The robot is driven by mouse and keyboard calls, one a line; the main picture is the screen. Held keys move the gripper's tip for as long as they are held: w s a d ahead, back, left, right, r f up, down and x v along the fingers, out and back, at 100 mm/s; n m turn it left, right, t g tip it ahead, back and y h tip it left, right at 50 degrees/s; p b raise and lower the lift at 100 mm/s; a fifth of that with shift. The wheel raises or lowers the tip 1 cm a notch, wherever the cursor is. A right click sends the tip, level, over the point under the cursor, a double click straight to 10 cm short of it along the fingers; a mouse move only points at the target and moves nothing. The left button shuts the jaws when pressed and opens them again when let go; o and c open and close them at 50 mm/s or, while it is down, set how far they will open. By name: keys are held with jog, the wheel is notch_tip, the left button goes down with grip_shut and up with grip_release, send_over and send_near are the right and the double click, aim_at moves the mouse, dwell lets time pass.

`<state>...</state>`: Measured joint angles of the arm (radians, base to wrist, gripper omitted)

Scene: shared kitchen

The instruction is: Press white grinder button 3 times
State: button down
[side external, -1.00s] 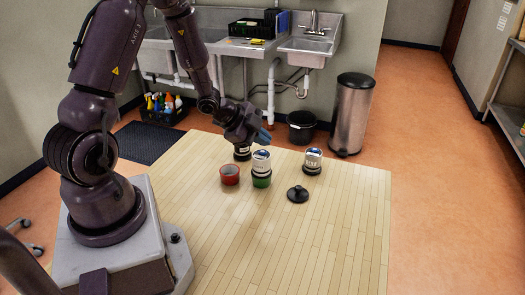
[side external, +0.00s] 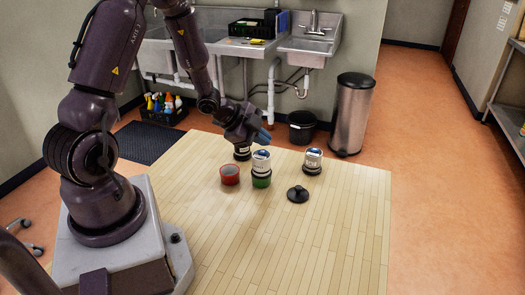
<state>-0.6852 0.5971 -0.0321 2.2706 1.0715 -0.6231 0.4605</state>
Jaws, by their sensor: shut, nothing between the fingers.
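A white canister-like item with a dark band and a green base (side external: 261,163) stands upright on the wooden table (side external: 300,240). A similar white one with a dark base (side external: 313,161) stands to its right. A third dark-and-white item (side external: 242,154) stands behind, partly hidden below my gripper. Which is the white grinder, and where its button is, I cannot tell at this size. My gripper (side external: 265,137) is shut and empty, with bluish fingertips. In the picture it is just above the green-based item and appears apart from all three.
A red cup (side external: 230,175) stands left of the green-based item. A black knobbed lid (side external: 298,195) lies in front, to the right. The table's front and right areas are clear. Beyond it are a steel trash can (side external: 352,115), a black bucket (side external: 301,127) and sinks (side external: 308,45).

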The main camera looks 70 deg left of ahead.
aim_at(262, 153)
jog(key=shift+f, duration=0.1)
dwell(0.6)
jog(key=shift+f, duration=0.35)
jog(key=shift+f, duration=0.4)
dwell(0.5)
jog(key=shift+r, duration=0.9)
jog(key=shift+r, duration=3)
